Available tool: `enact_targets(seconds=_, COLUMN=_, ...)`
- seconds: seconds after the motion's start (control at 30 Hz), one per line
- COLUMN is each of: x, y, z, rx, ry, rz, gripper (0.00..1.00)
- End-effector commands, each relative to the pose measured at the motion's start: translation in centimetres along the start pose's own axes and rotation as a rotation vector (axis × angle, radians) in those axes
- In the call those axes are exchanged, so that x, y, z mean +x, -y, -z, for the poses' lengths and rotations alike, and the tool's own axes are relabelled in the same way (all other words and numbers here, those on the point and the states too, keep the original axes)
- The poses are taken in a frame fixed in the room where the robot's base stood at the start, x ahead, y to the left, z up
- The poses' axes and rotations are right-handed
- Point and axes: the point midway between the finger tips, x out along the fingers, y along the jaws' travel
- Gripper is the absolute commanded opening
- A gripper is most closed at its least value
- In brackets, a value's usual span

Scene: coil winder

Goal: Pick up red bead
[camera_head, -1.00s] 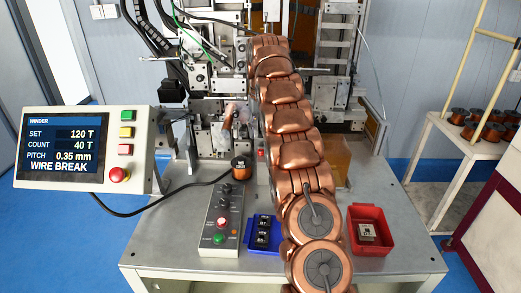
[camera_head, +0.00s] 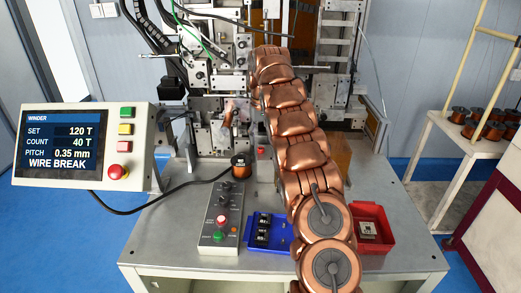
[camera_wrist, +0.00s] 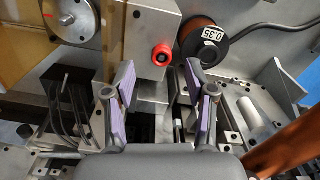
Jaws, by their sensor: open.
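The red bead (camera_wrist: 162,55) is a small red ring with a dark centre, against a grey block in the upper middle of the wrist view. In the head view it is a small red spot (camera_head: 260,152) just left of my copper-coloured arm. My gripper (camera_wrist: 159,76) is open, with its two purple-padded fingers apart and nothing between them. In the wrist picture the bead appears between and a little above the fingertips; they do not appear to touch it. I cannot tell the remaining distance. In the head view my gripper cannot be made out.
A wire spool (camera_wrist: 205,42) labelled 0.35 stands close right of the bead in the wrist view. Winder parts crowd the surroundings. On the table are a button box (camera_head: 221,215), a blue tray (camera_head: 285,232) and a red bin (camera_head: 384,247). The table's front left is clear.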

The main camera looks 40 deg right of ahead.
Motion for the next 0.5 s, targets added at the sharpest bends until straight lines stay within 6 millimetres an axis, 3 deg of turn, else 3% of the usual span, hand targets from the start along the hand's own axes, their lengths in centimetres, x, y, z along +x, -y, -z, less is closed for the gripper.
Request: enact_targets(seconds=0.5, x=3.4, y=0.2, z=0.1, rx=0.001, ry=0.002, rz=0.001, gripper=0.55)
